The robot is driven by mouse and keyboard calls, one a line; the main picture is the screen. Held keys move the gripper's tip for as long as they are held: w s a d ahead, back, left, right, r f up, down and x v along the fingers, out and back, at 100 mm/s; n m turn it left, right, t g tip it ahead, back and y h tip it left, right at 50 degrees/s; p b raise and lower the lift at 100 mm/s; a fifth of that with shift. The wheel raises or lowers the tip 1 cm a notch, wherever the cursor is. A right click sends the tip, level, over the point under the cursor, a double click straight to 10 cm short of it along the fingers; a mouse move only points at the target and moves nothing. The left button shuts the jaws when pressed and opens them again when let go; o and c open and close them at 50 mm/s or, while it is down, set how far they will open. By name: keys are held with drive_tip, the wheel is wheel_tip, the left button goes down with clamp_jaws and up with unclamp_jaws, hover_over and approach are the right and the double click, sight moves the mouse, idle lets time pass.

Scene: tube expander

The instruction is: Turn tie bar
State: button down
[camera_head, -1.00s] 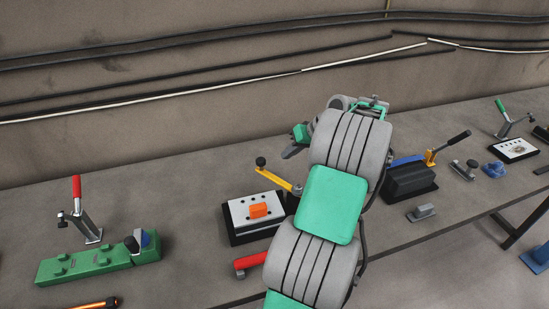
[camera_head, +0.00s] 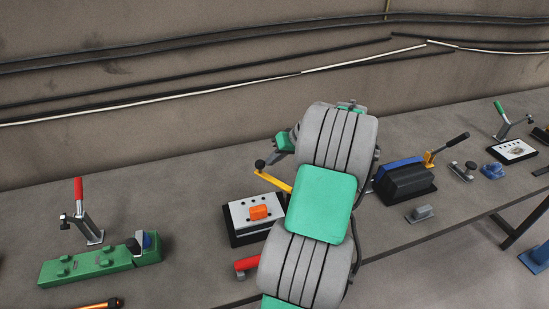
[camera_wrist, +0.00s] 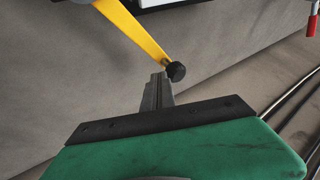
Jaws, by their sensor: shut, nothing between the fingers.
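The tie bar, a yellow bar (camera_head: 275,181) with a black knob (camera_head: 260,164) at its end, sticks out to the left behind the white plate on a black base with an orange block. My arm hides its other end. In the wrist view the yellow bar (camera_wrist: 134,32) runs down to the black knob (camera_wrist: 176,71). My gripper (camera_wrist: 158,77) is shut and empty, its tips right beside the knob and bar end, on the left. I cannot tell if they touch. In the head view my gripper (camera_head: 273,156) is small beside the knob.
The white plate (camera_head: 243,213) with the orange block (camera_head: 259,212) stands left of my arm. A red cylinder (camera_head: 246,264) lies in front. A green fixture (camera_head: 100,263) with a red-handled clamp (camera_head: 79,193) is at left. A black block (camera_head: 405,183) stands at right.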

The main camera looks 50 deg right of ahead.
drive_tip(key=s+a+n+g+y+p, duration=0.1)
drive_tip(key=a+n, duration=0.1)
drive_tip(key=a, duration=0.1)
drive_tip(key=s+a+n+g+y+p, duration=0.1)
drive_tip(key=a+n, duration=0.2)
drive_tip(key=s+a+n+g+y+p, duration=0.1)
drive_tip(key=a+n+y+p, duration=0.1)
drive_tip(key=a+n, duration=0.1)
drive_tip(key=shift+a+g, duration=0.4)
drive_tip(key=shift+s+a, duration=0.45)
drive_tip(key=shift+a, duration=0.05)
